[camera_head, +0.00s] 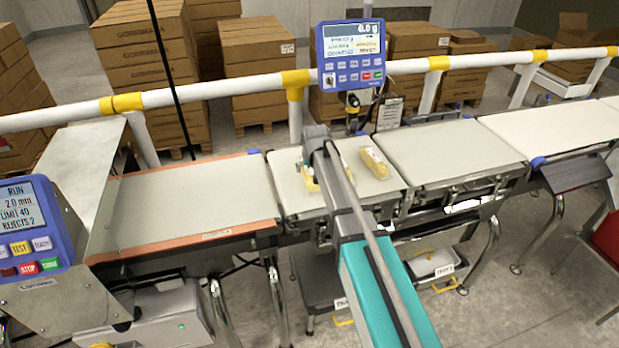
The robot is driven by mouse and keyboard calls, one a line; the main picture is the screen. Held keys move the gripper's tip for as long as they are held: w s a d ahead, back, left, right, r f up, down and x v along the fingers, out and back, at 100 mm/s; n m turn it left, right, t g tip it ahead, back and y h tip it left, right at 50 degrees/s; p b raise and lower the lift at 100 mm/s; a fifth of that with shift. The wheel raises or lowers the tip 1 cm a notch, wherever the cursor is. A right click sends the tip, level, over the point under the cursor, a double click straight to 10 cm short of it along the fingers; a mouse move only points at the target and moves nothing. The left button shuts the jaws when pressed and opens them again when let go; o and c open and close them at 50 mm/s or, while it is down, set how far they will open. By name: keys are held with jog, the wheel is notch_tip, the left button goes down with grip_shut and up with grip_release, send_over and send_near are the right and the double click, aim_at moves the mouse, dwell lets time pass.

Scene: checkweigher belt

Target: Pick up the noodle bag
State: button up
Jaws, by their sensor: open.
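The noodle bag (374,162) is a small yellowish, clear-wrapped pack. It lies flat on the pale middle belt section (352,190), near its right side. My arm reaches in from the bottom of the view, and my gripper (309,174) is over the left part of the same belt section, to the left of the bag and apart from it. The gripper is open. Pale yellow parts show at its end, and I cannot tell whether they are its fingers or something beneath. My wrist and arm hide part of the belt between them.
A blue display (350,55) on a post stands behind the belt, near the bag. A white and yellow rail (230,86) runs along the back. A metal guard (85,190) and a blue control panel (30,228) stand at left. The right belt (450,150) is clear.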

jog(key=shift+b+x, duration=1.05)
jog(key=shift+x, duration=0.4)
jog(key=c, duration=1.1)
jog(key=shift+r, duration=0.2)
jog(key=shift+c, duration=0.2)
notch_tip(320, 180, up, 3)
jog(key=p, duration=0.3)
jog(key=s+r+p, duration=0.1)
jog(key=r+p, duration=0.1)
jog(key=s+r+p, duration=0.2)
jog(key=s+d+r+p, duration=0.1)
jog(key=s+r+p, duration=0.1)
jog(key=shift+s+r+p, duration=0.2)
jog(key=shift+r+p, duration=0.05)
jog(key=shift+p, duration=0.15)
jog(key=s+d+r+p, duration=0.1)
jog(key=s+r+p, duration=0.2)
jog(key=s, duration=0.5)
jog(key=shift+s+d, duration=0.2)
jog(key=shift+r, duration=0.1)
